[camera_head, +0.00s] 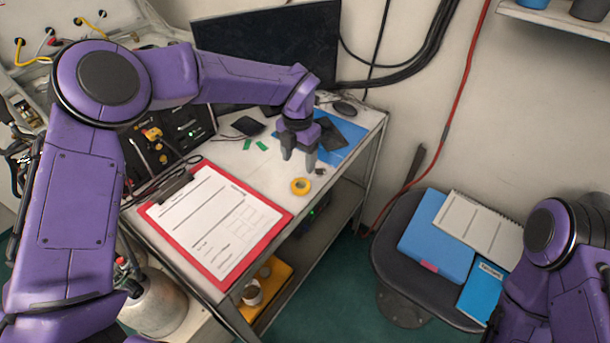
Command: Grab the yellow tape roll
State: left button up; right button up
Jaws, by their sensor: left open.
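The yellow tape roll (300,186) lies flat on the white desk top (270,178), close to its right edge. My left gripper (299,164) points down above the desk, just behind the tape roll in the picture. Its two fingers are apart with nothing between them. The tape roll is in full view and apart from the fingers, as far as I can tell. My right arm shows at the lower right, but its gripper is out of the picture.
A red clipboard (277,228) with a paper form lies left of the tape. A monitor (270,50), a black mouse (344,108) and a blue folder (352,133) are at the back. A chair (387,245) with folders stands to the right.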

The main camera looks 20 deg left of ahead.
aim_at(301, 181)
pick_arm(q)
jog(key=f, duration=0.1)
jog(key=s+f+p, duration=0.1)
jog(key=f, duration=0.1)
jog(key=shift+s, duration=0.15)
jog(key=f, duration=0.1)
jog(key=f+p, duration=0.1)
jog(key=f, duration=0.1)
jog(key=w+f+p, duration=0.1)
jog(key=shift+d+f, duration=0.3)
jog(key=shift+f, duration=0.3)
jog(key=shift+s+a, duration=0.1)
jog(key=shift+s, duration=0.1)
pick_arm(e)
jog(key=r, duration=0.1)
jog(key=s+r, duration=0.1)
jog(key=r, duration=0.1)
jog(key=shift+r, duration=0.3)
pick_arm(q)
jog(key=c, duration=0.8)
pick_arm(e)
jog(key=shift+w, duration=0.1)
